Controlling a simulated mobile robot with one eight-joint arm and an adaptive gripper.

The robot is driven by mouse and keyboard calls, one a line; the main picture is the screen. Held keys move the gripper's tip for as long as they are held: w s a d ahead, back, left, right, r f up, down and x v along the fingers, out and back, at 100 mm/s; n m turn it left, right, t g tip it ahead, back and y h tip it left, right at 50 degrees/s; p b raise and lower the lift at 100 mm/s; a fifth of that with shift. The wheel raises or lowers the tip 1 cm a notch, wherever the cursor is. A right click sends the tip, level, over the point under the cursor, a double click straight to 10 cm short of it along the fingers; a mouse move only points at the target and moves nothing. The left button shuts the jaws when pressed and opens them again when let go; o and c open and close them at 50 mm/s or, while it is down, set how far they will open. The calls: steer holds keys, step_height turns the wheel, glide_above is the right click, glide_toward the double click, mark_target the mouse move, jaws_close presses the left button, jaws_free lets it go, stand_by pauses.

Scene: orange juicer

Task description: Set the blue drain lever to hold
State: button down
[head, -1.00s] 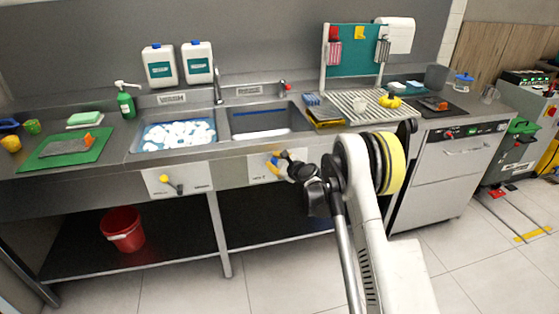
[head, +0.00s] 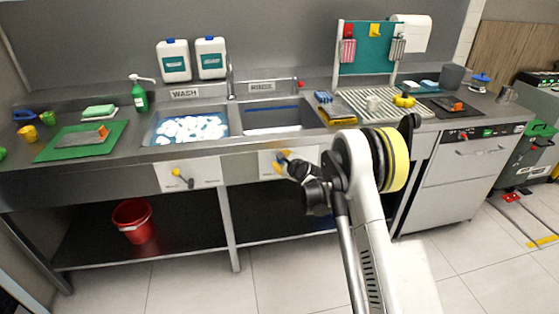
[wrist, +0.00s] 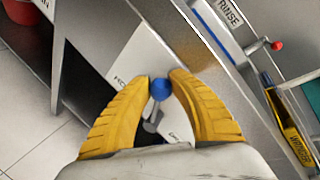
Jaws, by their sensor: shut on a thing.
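The blue drain lever's round knob (wrist: 161,89) sits between the yellow fingertips of my gripper (wrist: 160,82) in the wrist view. The grey lever stem (wrist: 151,120) runs from the knob to a white panel (wrist: 120,75) with partly hidden lettering. My gripper is shut on the knob. In the head view my gripper (head: 282,162) is at the white panel below the rinse sink (head: 270,116), and its fingers hide most of the lever. The lever's exact setting cannot be read.
A red bucket (head: 133,220) stands on the lower shelf. A dishwasher (head: 462,175) is at the right. Floor in front is clear.

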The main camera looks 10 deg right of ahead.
steer(key=c, duration=1.2)
jaws_free()
steer(key=shift+f, duration=0.1)
steer(key=shift+o, duration=0.2)
steer(key=v, duration=1.2)
